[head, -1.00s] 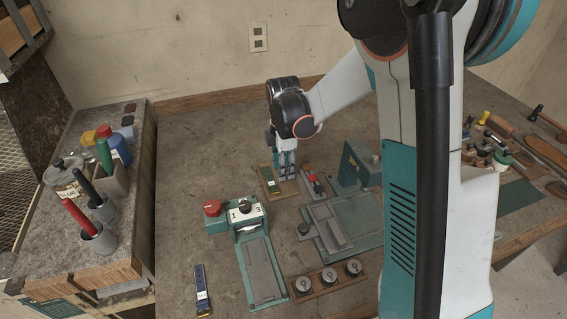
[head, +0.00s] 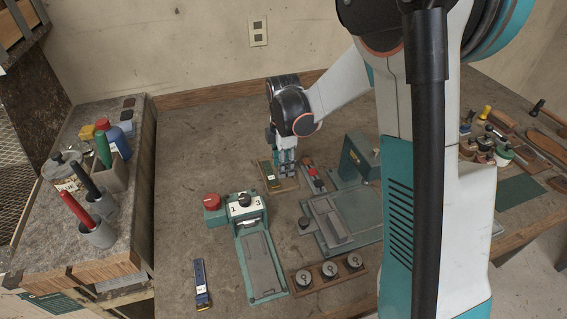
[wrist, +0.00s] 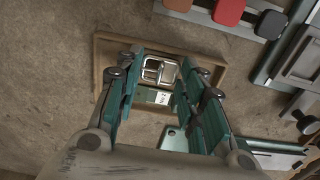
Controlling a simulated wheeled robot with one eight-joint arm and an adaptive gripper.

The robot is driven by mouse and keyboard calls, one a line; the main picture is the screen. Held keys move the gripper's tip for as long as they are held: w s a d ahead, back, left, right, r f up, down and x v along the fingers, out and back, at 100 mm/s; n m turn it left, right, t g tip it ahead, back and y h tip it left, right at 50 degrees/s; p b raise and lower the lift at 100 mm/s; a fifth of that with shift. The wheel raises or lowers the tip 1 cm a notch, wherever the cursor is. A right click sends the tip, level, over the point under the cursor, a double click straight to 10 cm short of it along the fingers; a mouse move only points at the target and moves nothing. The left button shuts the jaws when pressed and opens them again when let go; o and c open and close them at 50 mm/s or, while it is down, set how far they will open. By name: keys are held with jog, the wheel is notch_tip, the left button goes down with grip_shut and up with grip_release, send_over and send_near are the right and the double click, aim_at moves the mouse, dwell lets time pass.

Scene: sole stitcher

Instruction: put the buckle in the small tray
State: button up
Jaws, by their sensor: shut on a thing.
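The buckle (wrist: 161,70) is a silvery metal frame with a bar. It sits between my fingertips in the wrist view, over the small tray. My gripper (wrist: 158,74) is shut on it, with a finger at each side. The small tray (wrist: 107,52) is a shallow wooden tray with a raised rim and a green and white label on its floor. In the head view my gripper (head: 286,168) is low over the tray (head: 291,184), at its right part. The buckle is hidden there. I cannot tell whether it touches the tray floor.
Right of the tray is a rack with red and dark knobs (head: 314,178). A green machine (head: 357,160) with a plate stands farther right. A green fixture with a numbered dial (head: 243,202) is in front, beside a red knob (head: 212,201). The bench left of the tray is clear.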

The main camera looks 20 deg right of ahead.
jog(key=shift+s+f, duration=0.15)
jog(key=shift+f, duration=0.15)
jog(key=shift+s+f+b, duration=0.15)
jog(key=shift+f+b, duration=0.1)
jog(key=shift+b, duration=0.1)
jog(key=shift+c, duration=0.2)
jog(key=o, duration=1.1)
jog(key=shift+f, duration=0.1)
jog(key=shift+o, duration=0.8)
jog(key=shift+w+f, duration=0.1)
jog(key=shift+w, duration=0.2)
jog(key=shift+s+r, duration=0.1)
jog(key=shift+r, duration=0.1)
jog(key=shift+r, duration=0.1)
notch_tip(320, 180, up, 12)
jog(key=s+r+m+t, duration=0.2)
jog(key=s+m+t, duration=0.1)
jog(key=s+m, duration=0.5)
jog(key=s+r+m+t, duration=0.3)
jog(key=s+m, duration=0.6)
jog(key=s, duration=0.5)
jog(key=shift+s+r+m+t, duration=0.2)
jog(key=shift+s+m+t, duration=0.1)
jog(key=shift+t, duration=0.2)
